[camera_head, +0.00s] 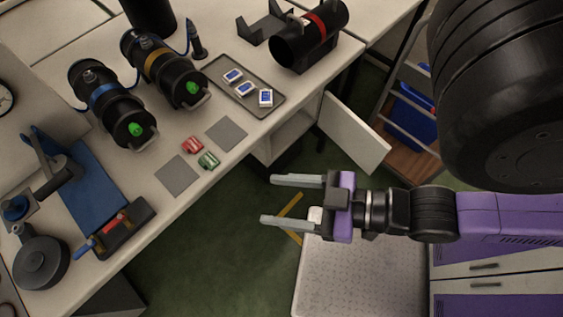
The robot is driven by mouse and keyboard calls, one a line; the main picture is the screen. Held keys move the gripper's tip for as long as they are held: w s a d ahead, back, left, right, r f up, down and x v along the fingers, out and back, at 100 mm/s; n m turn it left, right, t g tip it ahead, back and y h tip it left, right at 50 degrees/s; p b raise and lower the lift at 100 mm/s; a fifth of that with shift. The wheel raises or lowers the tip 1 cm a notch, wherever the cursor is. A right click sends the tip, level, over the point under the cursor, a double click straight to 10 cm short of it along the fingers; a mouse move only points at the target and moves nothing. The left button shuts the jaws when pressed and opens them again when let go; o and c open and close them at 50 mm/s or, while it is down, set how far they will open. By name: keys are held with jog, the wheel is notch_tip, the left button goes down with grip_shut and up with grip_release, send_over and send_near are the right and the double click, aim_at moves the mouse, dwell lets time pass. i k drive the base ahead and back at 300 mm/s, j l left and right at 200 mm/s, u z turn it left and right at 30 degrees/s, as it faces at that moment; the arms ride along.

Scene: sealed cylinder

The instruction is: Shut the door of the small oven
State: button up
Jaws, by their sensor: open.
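A pale flat door (354,136) stands swung open below the right edge of the bench, angled out over the green floor. It belongs to a pale box-like unit (289,134) under the bench, whose front is partly visible and whose inside is mostly hidden by the bench top. No other oven shows, and I cannot tell for sure that this unit is the small oven. My gripper (268,200) is open and empty, its two long fingers pointing left. In the picture it lies below and left of the door, apart from it.
The bench top (185,230) fills the left. Shelving with a blue bin (410,112) stands right of the door. Green floor (225,250) is clear.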

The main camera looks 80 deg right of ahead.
aim_at(366, 148)
jog(key=k+z, duration=0.35)
jog(key=k, duration=0.15)
jog(key=k+z, duration=0.35)
jog(key=k, duration=0.15)
jog(key=k+l+z, duration=0.35)
jog(key=k, duration=0.15)
jog(key=j, duration=0.1)
